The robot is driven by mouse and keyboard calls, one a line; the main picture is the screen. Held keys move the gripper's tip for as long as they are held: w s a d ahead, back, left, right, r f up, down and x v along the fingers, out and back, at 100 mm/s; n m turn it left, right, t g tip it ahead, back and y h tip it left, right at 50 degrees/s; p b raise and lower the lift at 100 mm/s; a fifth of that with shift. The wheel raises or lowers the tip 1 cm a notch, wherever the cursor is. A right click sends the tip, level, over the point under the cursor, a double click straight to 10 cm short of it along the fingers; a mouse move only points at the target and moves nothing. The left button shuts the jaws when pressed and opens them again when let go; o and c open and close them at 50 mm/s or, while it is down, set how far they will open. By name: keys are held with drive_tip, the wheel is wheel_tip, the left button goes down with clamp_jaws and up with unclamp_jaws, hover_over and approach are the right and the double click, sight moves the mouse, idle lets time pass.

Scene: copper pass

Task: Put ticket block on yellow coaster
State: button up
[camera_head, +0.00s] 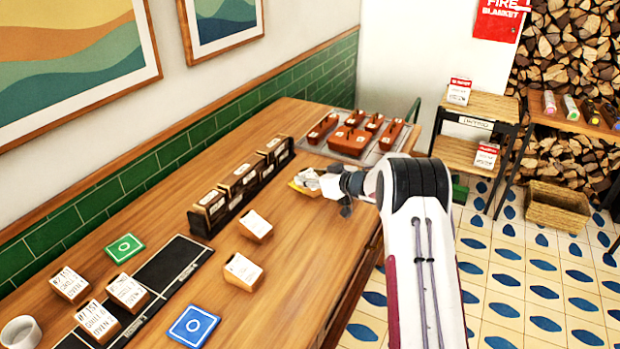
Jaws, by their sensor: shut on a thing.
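My gripper (330,184) is over the wooden counter near its right edge, reaching in from the right. It is shut on a ticket block (309,178), a small pale block partly hidden by the fingers. The yellow coaster (297,187) shows as a yellow edge just left of and below the held block. The block appears over or on the coaster; I cannot tell whether they touch. Other white-topped ticket blocks stand on the counter, one (256,224) and another (243,269) left of my gripper.
A dark rack (228,208) holds several blocks. A tray (336,152) with copper-brown pans stands behind my gripper. A green coaster (124,247), blue coaster (194,325), black mat (172,262) with several blocks around it, and white cup (20,332) are nearer.

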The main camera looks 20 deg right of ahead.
drive_tip(key=shift+f, duration=0.15)
drive_tip(key=o, duration=1.2)
drive_tip(key=shift+f, duration=0.1)
drive_tip(key=shift+r, duration=0.2)
drive_tip(key=shift+v, duration=5.95)
drive_tip(key=shift+s+d+f, duration=0.1)
